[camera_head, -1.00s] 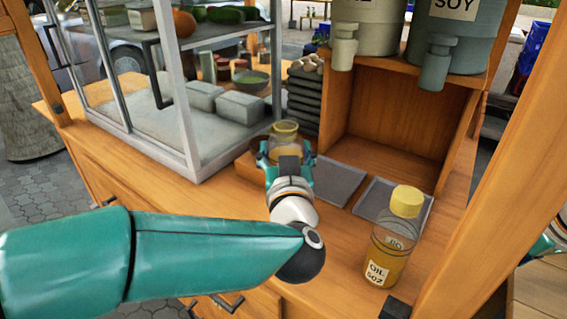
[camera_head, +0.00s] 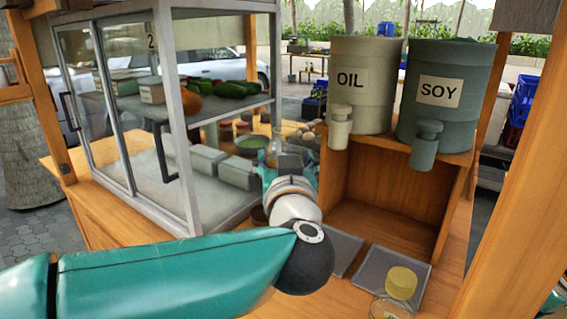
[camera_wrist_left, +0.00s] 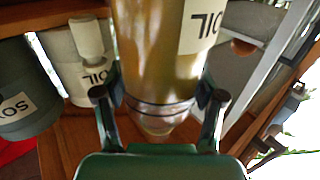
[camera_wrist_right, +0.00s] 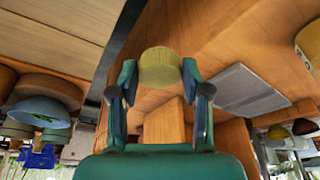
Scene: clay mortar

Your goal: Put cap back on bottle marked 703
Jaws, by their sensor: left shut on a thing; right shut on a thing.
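My left gripper (camera_head: 288,170) is shut on an open, clear bottle (camera_head: 279,139) and holds it up over the counter by the glass cabinet. In the left wrist view this bottle (camera_wrist_left: 160,50) has amber liquid and part of an upside-down "OIL" label; the fingers are around its neck. Its number cannot be read. My right gripper (camera_wrist_right: 160,82) is shut on a yellow cap (camera_wrist_right: 160,66), seen only in the right wrist view. The head view does not show the right gripper. A bottle with a yellow cap (camera_head: 401,282) stands at the counter's front right, cut off below.
The glass cabinet (camera_head: 188,165) stands at left, close to the held bottle. An open wooden box (camera_head: 385,215) carries the oil dispenser (camera_head: 362,100) and soy dispenser (camera_head: 450,105). Two grey trays (camera_head: 388,275) lie before it. A wooden post (camera_head: 515,190) rises at right.

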